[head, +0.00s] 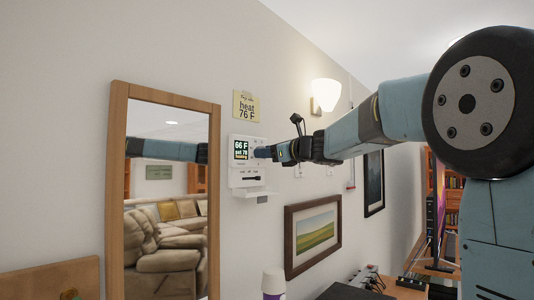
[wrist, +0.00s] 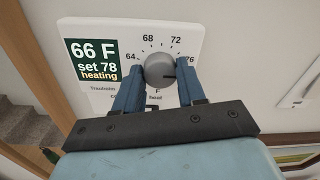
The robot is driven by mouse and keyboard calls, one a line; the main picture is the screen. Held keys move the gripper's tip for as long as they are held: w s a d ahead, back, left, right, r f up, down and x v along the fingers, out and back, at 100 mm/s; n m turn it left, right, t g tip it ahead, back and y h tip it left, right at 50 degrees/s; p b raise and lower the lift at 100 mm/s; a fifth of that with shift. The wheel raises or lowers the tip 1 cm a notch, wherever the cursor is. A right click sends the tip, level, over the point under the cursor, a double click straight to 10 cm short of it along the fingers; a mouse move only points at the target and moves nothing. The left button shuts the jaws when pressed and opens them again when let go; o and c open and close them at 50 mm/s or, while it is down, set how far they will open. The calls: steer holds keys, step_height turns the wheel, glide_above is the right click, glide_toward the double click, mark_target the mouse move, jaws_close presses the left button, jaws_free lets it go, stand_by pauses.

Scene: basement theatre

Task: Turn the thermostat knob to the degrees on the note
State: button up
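The thermostat (head: 246,176) is a white wall unit. Its display (wrist: 93,61) reads 66 F, set 78, heating. The grey round knob (wrist: 160,70) has a dark pointer mark toward the right, near the 76 end of its dial. My gripper (wrist: 160,76) has one blue finger at each side of the knob, with the tips apparently touching it. In the head view my gripper (head: 263,153) reaches the thermostat from the right and hides the knob. The yellow note (head: 246,106) above the thermostat reads heat 76 F; its small top line is unclear.
A wood-framed mirror (head: 114,190) stands left of the thermostat. A lit wall lamp (head: 325,93) and a framed landscape (head: 290,238) are to the right. A small shelf-like piece (head: 252,194) juts out below the display. A white bottle with a purple label (head: 273,284) stands below.

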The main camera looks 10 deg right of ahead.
steer(key=c, duration=0.5)
steer(key=shift+f+n, duration=0.1)
steer(key=shift+n, duration=1.8)
steer(key=shift+c, duration=0.2)
steer(key=o, duration=1.1)
steer(key=shift+c, duration=0.2)
steer(key=v, duration=1.3)
steer(key=shift+s+d, duration=0.25)
steer(key=shift+s, duration=0.1)
